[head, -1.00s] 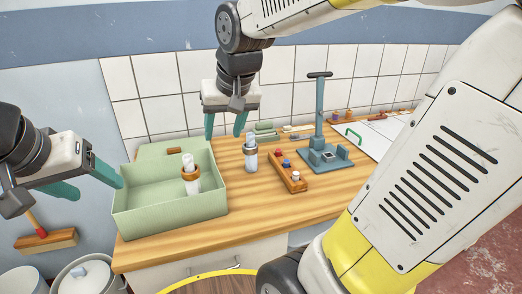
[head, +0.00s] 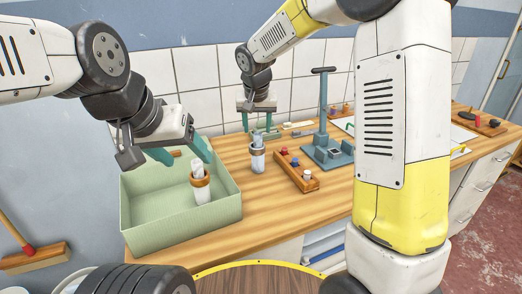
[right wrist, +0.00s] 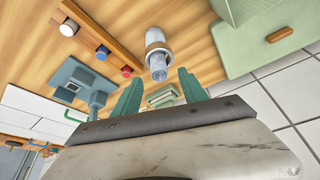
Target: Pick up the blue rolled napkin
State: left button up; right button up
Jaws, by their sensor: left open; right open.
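A pale blue-grey roll (head: 258,160) with a wooden ring stands upright on the wooden counter; it also shows in the right wrist view (right wrist: 156,62). A whiter roll (head: 200,190) with a similar ring stands inside the green tray (head: 150,235). My right gripper (head: 257,124) is open, pointing down just above and behind the counter roll. In the right wrist view its fingers (right wrist: 160,84) are apart with the roll just beyond the gap, not gripped. My left gripper (head: 181,153) is open and empty above the tray, close to the whiter roll.
A wooden block (head: 298,172) with coloured knobs lies right of the counter roll. A blue-grey stand (head: 325,150) with a tall post is further right. Green folded items and small tools lie near the tiled wall. A wooden-handled brush (head: 35,258) is at left.

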aim_at(258, 134)
jog(key=x, duration=0.5)
jog(key=shift+w+d, duration=0.1)
jog(key=shift+w, duration=0.1)
grip_shut()
